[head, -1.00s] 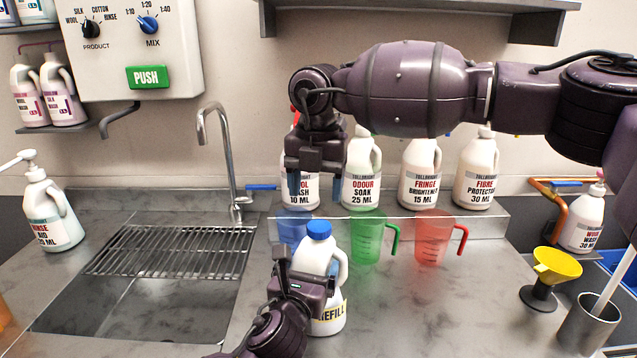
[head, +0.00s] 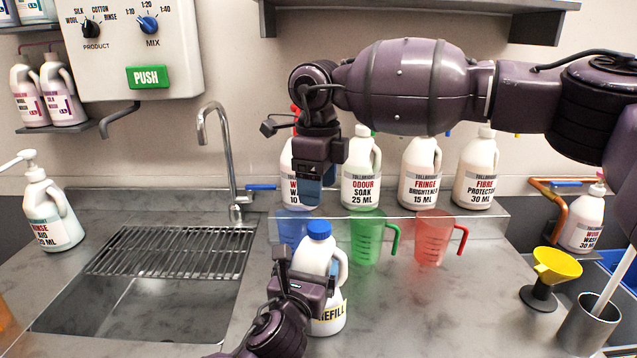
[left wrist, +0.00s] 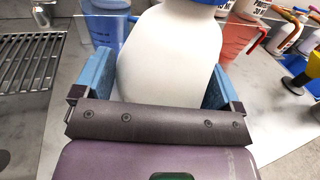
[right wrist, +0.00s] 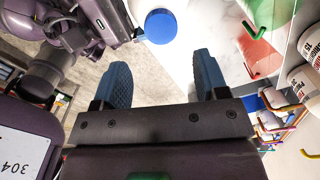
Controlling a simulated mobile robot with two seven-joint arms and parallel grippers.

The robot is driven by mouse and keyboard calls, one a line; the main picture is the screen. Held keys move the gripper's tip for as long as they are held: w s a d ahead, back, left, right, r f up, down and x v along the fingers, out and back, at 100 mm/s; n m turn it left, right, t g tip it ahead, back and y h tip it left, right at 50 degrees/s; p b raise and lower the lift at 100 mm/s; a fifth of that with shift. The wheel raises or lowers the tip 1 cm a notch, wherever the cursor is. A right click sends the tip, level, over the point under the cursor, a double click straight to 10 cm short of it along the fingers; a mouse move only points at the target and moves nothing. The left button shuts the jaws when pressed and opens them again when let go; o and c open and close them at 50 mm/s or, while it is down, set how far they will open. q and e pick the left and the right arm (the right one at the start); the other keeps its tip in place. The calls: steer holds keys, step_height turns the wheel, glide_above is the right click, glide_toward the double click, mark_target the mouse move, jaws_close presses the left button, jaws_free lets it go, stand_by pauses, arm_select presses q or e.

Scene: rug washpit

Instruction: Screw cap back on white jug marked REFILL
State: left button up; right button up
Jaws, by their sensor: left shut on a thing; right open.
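The white jug marked REFILL (head: 330,310) stands upright on the counter, with a blue cap (head: 319,229) on its neck. I cannot tell how tightly the cap sits. My left gripper (head: 303,282) is shut on the jug's body; in the left wrist view its blue fingers flank the white jug (left wrist: 170,55). My right gripper (head: 308,185) is open and empty, pointing down above the jug and behind it in the head view. In the right wrist view the blue cap (right wrist: 160,26) lies just beyond the open fingertips (right wrist: 160,75).
Blue (head: 290,232), green (head: 367,240) and red (head: 434,240) measuring jugs stand behind the REFILL jug. Several white bottles (head: 420,165) line the back ledge. A sink rack (head: 170,250) and tap (head: 225,150) are left; a yellow funnel (head: 556,265) is right.

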mark_target(319, 226)
arm_select(q)
steer(key=shift+f, duration=0.2)
arm_select(e)
steer(key=n, duration=0.4)
steer(key=shift+f, duration=0.15)
steer(key=shift+f, duration=3.9)
steer(key=c, duration=0.9)
steer(key=shift+m, duration=1)
steer(key=shift+c, duration=0.2)
steer(key=o, duration=1.1)
